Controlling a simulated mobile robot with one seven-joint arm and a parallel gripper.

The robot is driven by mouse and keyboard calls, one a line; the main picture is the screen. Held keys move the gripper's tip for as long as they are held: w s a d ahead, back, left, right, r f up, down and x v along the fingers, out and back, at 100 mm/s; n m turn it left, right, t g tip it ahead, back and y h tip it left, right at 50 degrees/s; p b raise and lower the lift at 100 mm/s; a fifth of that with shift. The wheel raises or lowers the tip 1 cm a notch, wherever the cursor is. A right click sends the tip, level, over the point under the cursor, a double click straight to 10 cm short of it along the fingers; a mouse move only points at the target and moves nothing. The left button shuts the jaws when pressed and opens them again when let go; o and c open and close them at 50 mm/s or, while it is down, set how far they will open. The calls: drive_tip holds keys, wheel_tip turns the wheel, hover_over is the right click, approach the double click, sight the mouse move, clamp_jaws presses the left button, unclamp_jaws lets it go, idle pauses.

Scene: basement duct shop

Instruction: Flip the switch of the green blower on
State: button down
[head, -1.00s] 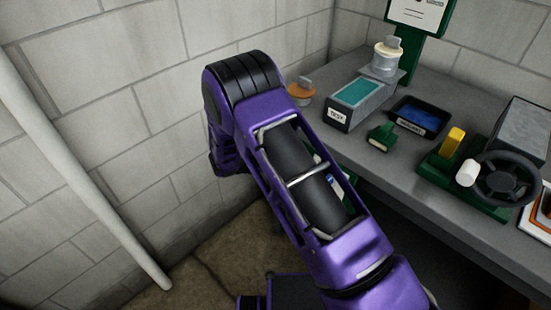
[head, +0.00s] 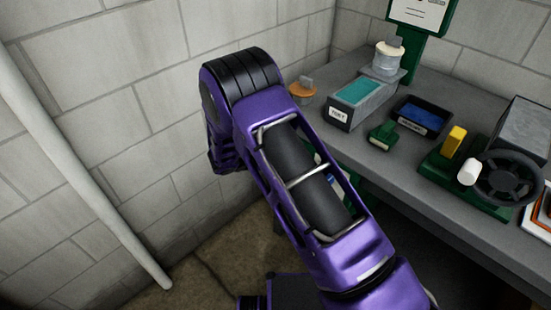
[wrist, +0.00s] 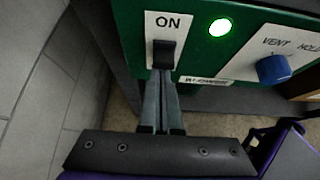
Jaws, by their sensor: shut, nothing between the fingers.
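The green blower (wrist: 128,22) fills the top of the wrist view. Its black switch (wrist: 165,52) sits on a white plate, below the word ON. A round lamp (wrist: 220,27) to the right of the switch is lit bright green. My gripper (wrist: 163,76) is shut, with its fingertips right at the lower end of the switch; I cannot tell whether they touch it. In the head view my arm covers most of the blower, and the gripper is hidden.
A blue knob (wrist: 274,69) marked VENT and HOLD is on the same panel. The grey bench (head: 455,195) on the right holds a grey box with a teal top (head: 362,98), a dark tray (head: 422,116) and a black handwheel (head: 510,178). A white pipe (head: 80,170) leans along the left wall.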

wheel_tip(320, 180, down, 4)
drive_tip(key=s+a+b, duration=0.1)
drive_tip(key=b, duration=0.1)
drive_tip(key=r+p+v, duration=0.1)
drive_tip(key=v, duration=0.9)
drive_tip(key=shift+w+d+r+p, duration=0.15)
drive_tip(key=shift+d+r+p, duration=0.15)
drive_tip(key=shift+r+p, duration=0.05)
